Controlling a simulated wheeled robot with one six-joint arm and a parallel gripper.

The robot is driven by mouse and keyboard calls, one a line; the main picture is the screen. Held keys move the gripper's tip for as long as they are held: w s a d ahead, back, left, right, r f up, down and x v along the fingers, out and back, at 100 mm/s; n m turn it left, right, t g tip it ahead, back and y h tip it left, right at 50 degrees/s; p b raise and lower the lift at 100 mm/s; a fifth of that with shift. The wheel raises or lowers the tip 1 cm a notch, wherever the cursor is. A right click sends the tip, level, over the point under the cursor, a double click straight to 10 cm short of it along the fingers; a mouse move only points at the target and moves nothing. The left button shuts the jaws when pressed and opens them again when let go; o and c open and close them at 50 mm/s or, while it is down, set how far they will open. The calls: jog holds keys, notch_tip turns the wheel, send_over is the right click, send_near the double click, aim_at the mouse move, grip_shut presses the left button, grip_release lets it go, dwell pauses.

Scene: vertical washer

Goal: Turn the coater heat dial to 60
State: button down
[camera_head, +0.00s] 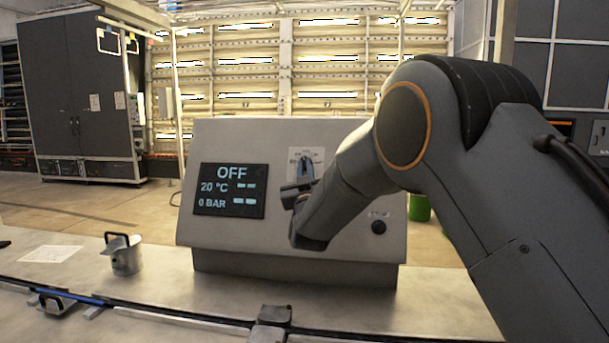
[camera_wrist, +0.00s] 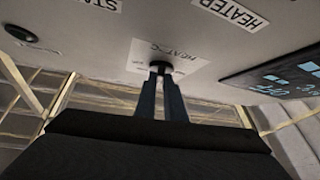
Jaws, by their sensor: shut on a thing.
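The coater panel (camera_head: 230,142) is a grey sloped console standing on the bench. Its dark screen (camera_head: 229,190) reads OFF, 20 °C and 0 BAR; it shows at the right edge of the wrist view (camera_wrist: 285,75). The small dark heat dial (camera_wrist: 160,67) sits on a white HEAT °C label (camera_wrist: 185,52) in the wrist view. My gripper (camera_wrist: 160,76) is shut on this dial, one finger on each side. In the head view my gripper (camera_head: 306,170) reaches the panel's upper middle. The dial's setting cannot be read, as the fingers cover much of it.
A HEATER label (camera_wrist: 232,12) is near the dial. A round dark button (camera_head: 378,227) is at the panel's right; it also shows in the wrist view (camera_wrist: 20,34). A metal cup (camera_head: 126,257) and a paper sheet (camera_head: 50,254) are on the bench left of the panel.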

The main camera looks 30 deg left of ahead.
jog(key=n+g+y+b, duration=0.1)
jog(key=n, duration=0.1)
jog(key=n+g+y+b, duration=0.1)
jog(key=n+g, duration=0.1)
jog(key=n, duration=0.1)
jog(key=d+n+g+y+b, duration=0.1)
jog(key=n+y, duration=0.1)
jog(key=shift+w+r+g+b, duration=0.1)
jog(key=shift+w+g+b, duration=0.2)
jog(key=shift+w+b, duration=0.1)
jog(key=n+g, duration=0.3)
jog(key=n, duration=0.1)
jog(key=shift+d+r+y+b, duration=0.2)
jog(key=shift+r+y+b, duration=0.1)
jog(key=shift+y+b, duration=0.1)
jog(key=n+g+p, duration=0.1)
jog(key=n, duration=0.1)
jog(key=r+n+g+p, duration=0.1)
jog(key=g+p, duration=0.1)
jog(key=shift+w+n, duration=0.15)
jog(key=shift+n, duration=0.25)
jog(key=n+g+p, duration=0.1)
jog(key=p, duration=0.2)
jog(key=shift+n+g, duration=0.4)
jog(key=shift+w+n+h+p, duration=0.1)
jog(key=shift+n+h+p, duration=0.25)
jog(key=shift+p, duration=0.4)
jog(key=shift+n+g+p, duration=0.25)
jog(key=shift+g+p, duration=0.15)
jog(key=shift+p, duration=0.15)
